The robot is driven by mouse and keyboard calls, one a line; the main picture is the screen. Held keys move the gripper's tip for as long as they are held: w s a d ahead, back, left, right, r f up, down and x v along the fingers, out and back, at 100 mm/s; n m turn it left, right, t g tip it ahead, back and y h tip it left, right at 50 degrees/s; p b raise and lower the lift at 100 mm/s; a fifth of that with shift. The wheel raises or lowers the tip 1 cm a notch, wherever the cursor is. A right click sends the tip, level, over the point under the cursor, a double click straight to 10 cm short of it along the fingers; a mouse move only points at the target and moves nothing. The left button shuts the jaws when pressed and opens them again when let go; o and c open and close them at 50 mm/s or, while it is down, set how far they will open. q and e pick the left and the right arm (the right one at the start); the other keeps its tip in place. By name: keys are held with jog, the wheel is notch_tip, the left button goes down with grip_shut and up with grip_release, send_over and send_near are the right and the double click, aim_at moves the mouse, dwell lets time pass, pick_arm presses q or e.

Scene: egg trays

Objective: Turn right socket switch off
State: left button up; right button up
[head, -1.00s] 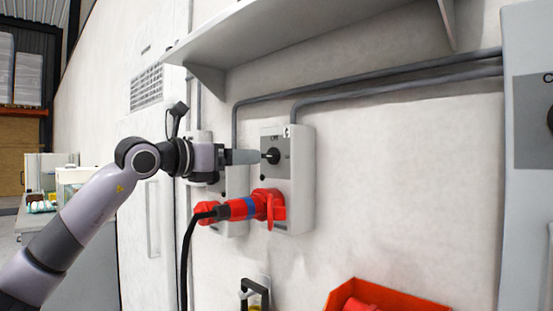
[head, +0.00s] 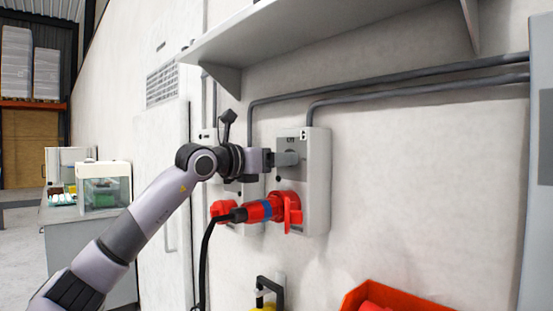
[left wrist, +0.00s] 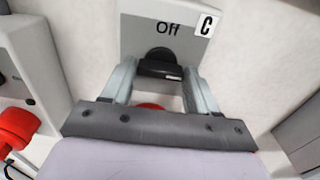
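The right socket (head: 318,180) is a light grey wall box with a grey switch plate and a "C" label. The word "Off" stands above its black switch knob (left wrist: 160,60) in the left wrist view. My left gripper (head: 290,158) is at this switch. In the left wrist view, its two fingers (left wrist: 160,76) are apart, one on each side of the knob, with small gaps seeming to show. The fingers hide the knob in the head view. A red plug (head: 283,207) with a blue band sits in the socket below the switch. My right gripper is not in view.
A second socket box (head: 258,190) stands left of the right one, partly behind my arm. A black cable (head: 205,260) hangs from the red plug. A shelf (head: 300,40) juts out above, with grey conduits (head: 400,75) below it. A red bin (head: 350,300) is at the bottom.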

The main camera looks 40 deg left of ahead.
pick_arm(q)
jog(key=c, duration=0.5)
jog(key=shift+n, duration=0.4)
jog(key=shift+n+b, duration=0.35)
jog(key=shift+n, duration=0.65)
jog(key=n, duration=0.9)
jog(key=shift+n+b, duration=0.3)
jog(key=shift+n, duration=0.1)
jog(key=n, duration=0.5)
jog(key=shift+n, duration=0.3)
jog(key=o, duration=1)
